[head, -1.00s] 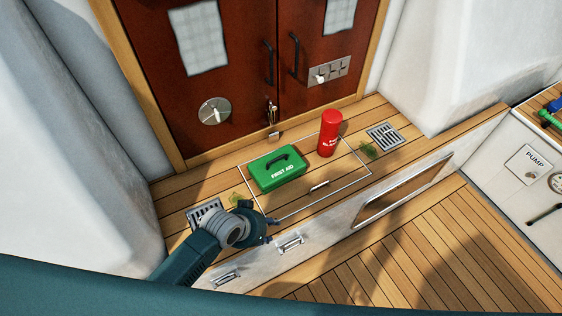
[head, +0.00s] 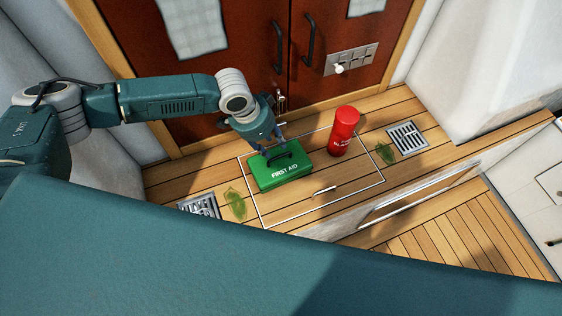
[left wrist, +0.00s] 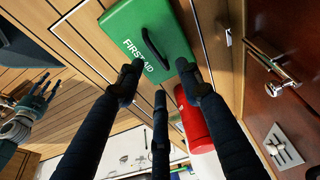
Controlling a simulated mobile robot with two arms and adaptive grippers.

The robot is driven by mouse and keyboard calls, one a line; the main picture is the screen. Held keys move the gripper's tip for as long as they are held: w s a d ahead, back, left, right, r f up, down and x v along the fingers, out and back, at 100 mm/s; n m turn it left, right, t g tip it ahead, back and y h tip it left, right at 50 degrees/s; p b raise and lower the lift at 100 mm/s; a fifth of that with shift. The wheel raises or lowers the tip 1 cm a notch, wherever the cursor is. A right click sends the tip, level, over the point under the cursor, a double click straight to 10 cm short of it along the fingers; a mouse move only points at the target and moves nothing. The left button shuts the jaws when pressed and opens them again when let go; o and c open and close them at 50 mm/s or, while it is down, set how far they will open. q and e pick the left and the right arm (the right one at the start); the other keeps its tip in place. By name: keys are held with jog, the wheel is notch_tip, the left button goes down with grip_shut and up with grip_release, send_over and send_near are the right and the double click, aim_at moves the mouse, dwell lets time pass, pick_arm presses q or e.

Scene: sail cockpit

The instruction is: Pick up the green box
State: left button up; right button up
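The green box (head: 284,170), marked FIRST AID with a dark handle on top, sits on the wooden ledge inside the white outlined rectangle. My left gripper (head: 272,143) is just above the box's back left part, fingers pointing down. In the left wrist view its dark fingers (left wrist: 158,80) are spread apart, near the handle of the green box (left wrist: 138,22), with nothing clearly held between them. Whether a fingertip touches the handle cannot be told. My right gripper (left wrist: 38,98) shows at the left of the left wrist view, fingers spread and empty, away from the box.
A red cylinder (head: 343,131) stands right of the box; it also shows in the left wrist view (left wrist: 194,125). Floor drains (head: 406,138) (head: 198,206) lie on both sides. Brown doors (head: 240,60) rise behind.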

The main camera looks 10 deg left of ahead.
aim_at(280, 157)
pick_arm(q)
jog(key=shift+x, duration=1.2)
jog(key=shift+w+d+f, duration=0.1)
jog(key=shift+d+f, duration=0.05)
jog(key=shift+f, duration=0.45)
jog(key=x, duration=0.3)
jog(key=shift+s+d+f+p, duration=0.15)
jog(key=shift+s+f+p, duration=0.1)
jog(key=shift+f+p, duration=0.05)
jog(key=shift+w+d+f, duration=0.1)
jog(key=shift+w+f, duration=0.05)
jog(key=shift+f, duration=0.3)
grip_shut()
pick_arm(e)
jog(key=shift+w+a+r, duration=0.15)
jog(key=shift+a+r, duration=0.05)
jog(key=shift+r, duration=0.1)
pick_arm(q)
jog(key=shift+r, duration=0.1)
